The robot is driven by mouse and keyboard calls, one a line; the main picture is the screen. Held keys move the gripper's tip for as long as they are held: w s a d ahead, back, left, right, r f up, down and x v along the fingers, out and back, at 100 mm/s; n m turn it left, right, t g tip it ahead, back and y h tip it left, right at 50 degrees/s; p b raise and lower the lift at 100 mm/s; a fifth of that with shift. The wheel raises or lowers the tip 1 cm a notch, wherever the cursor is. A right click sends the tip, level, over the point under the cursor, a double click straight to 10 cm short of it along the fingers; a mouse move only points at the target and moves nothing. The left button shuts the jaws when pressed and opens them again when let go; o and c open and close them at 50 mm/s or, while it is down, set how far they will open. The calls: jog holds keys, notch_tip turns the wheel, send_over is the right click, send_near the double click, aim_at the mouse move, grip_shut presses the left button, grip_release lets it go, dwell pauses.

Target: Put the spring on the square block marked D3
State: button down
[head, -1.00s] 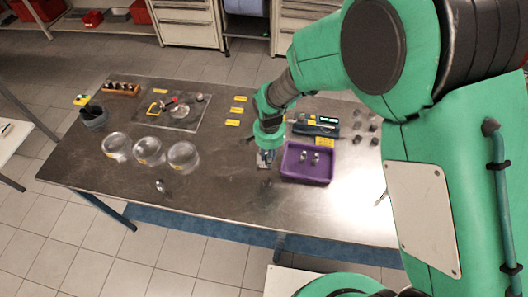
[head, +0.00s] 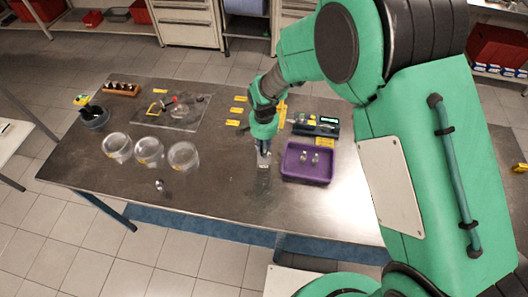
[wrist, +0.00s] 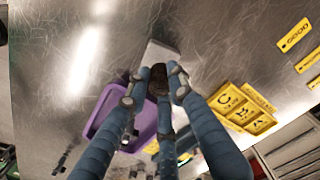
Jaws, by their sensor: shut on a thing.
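My gripper (head: 263,162) is over the middle of the table, just left of the purple tray. In the wrist view its fingers (wrist: 157,84) are closed around a small dark round thing (wrist: 158,75), which looks like the spring. A pale grey square shape (wrist: 160,50) lies just beyond the held thing; I cannot tell whether it is a block or whether they touch. In the head view the held thing is too small to make out. I cannot read a D3 mark in any view, and my arm covers the right part of the table.
The purple tray (head: 287,172) holds small metal parts. A dark blue device (head: 316,124) stands behind it. Three glass jars (head: 150,152) and a small metal part (head: 159,185) are at left. Yellow labels (head: 238,110) lie farther back. The front middle of the table is clear.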

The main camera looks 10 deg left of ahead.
jog(key=shift+f, duration=1.25)
jog(key=shift+f, duration=0.15)
jog(key=c, duration=1.5)
grip_release()
jog(key=shift+c, duration=0.2)
notch_tip(320, 180, up, 12)
jog(key=shift+r, duration=0.2)
